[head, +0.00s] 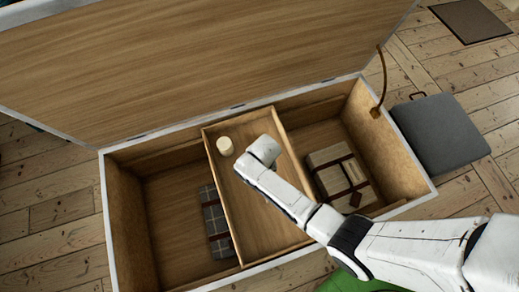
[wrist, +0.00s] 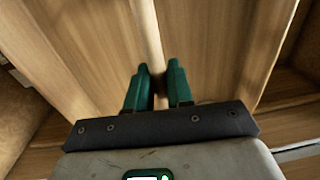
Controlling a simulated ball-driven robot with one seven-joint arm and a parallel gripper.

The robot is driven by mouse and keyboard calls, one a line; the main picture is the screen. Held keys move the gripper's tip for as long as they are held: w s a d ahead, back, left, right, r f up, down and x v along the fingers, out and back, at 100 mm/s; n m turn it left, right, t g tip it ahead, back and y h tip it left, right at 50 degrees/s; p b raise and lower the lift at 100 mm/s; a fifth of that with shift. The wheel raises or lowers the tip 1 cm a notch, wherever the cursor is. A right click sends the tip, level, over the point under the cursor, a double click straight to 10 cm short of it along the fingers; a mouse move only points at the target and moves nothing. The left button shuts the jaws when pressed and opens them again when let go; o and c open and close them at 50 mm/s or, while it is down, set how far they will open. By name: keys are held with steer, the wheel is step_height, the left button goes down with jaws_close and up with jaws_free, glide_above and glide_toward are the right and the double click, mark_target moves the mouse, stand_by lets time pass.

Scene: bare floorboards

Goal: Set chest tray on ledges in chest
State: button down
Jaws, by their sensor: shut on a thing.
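The chest tray (head: 220,205) is a shallow wooden box lying across the middle of the open chest (head: 125,215), from its back side to its front. A small cream cylinder (head: 225,146) stands in the tray's back left part. My gripper (head: 255,160) is over the tray's middle in the head view, its fingertips hidden. In the wrist view my gripper (wrist: 160,85) has its green fingers on either side of a thin pale wooden strip, shut on the tray.
The raised lid (head: 200,55) stands behind the chest, with a brown cord (head: 383,75) at its right. A plaid bundle (head: 214,215) lies left of the tray, a strapped cream bundle (head: 335,170) right. A grey cushion (head: 437,133) lies on the floor at right.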

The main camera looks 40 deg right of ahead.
steer(key=shift+w+f+b, duration=0.1)
steer(key=shift+f+b, duration=0.95)
steer(key=shift+f, duration=0.2)
steer(key=c, duration=1)
jaws_free()
steer(key=shift+o, duration=0.4)
steer(key=shift+s+f, duration=0.1)
steer(key=shift+s, duration=0.1)
steer(key=r+p, duration=0.1)
steer(key=r, duration=0.2)
steer(key=r+p, duration=0.1)
steer(key=r, duration=0.3)
steer(key=r+p, duration=0.1)
steer(key=r, duration=0.3)
steer(key=shift+d, duration=0.3)
steer(key=shift+s, duration=0.1)
steer(key=s+d+r+n+p, duration=0.1)
steer(key=s+d+r+p, duration=0.1)
steer(key=s+r, duration=0.6)
steer(key=s+d+r+n+h+p, duration=0.1)
steer(key=s+d+r+n+p, duration=0.1)
steer(key=s+d+r, duration=0.3)
steer(key=s+r, duration=0.3)
steer(key=r, duration=0.3)
steer(key=shift+d+r+t, duration=0.2)
steer(key=shift+r+t, duration=0.05)
steer(key=shift+t, duration=0.05)
